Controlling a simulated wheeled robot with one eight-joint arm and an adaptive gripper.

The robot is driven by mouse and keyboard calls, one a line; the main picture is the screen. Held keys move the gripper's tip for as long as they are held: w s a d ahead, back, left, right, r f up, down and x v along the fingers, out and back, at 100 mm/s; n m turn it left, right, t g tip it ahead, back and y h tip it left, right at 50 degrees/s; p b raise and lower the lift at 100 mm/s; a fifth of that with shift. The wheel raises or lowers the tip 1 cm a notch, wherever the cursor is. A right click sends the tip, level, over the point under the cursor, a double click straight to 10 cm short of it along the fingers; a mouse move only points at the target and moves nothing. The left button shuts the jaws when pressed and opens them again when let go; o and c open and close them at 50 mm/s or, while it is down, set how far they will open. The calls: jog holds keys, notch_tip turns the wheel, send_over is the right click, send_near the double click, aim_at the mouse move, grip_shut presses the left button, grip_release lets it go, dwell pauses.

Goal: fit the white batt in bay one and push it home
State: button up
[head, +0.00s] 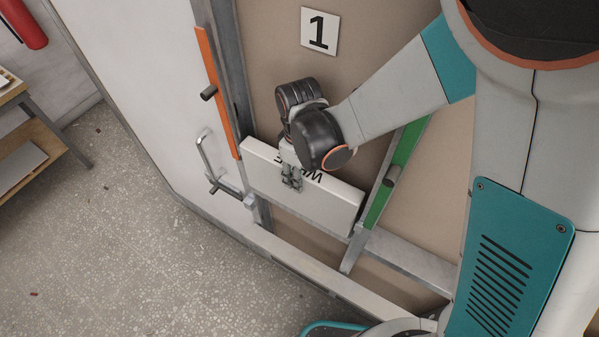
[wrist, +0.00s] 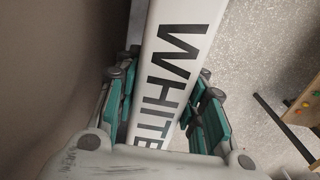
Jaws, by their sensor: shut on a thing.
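The white batt (head: 333,200) is a long white block lettered in black, partly covered by my gripper in the head view. In the wrist view the batt (wrist: 178,62) reads WHITE and runs between my fingers. My gripper (head: 291,180) is shut on the batt near its middle; the teal-padded fingers (wrist: 166,112) lie on both sides of it. Bay one is the beige-backed bay under the number 1 plate (head: 320,31). The batt lies across this bay, between the left metal stud and the green-striped stud. I cannot tell how deep it sits.
An orange strip with a dark peg (head: 217,90) runs along the left stud, and a metal handle (head: 208,165) stands beside it. A green strip (head: 398,170) with a peg lines the right stud. A metal rail (head: 410,261) crosses below.

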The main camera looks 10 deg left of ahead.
jog(key=o, duration=1.2)
jog(key=shift+f, duration=0.1)
jog(key=shift+o, duration=0.2)
notch_tip(320, 180, up, 7)
jog(key=shift+s+r, duration=0.1)
jog(key=shift+r, duration=0.2)
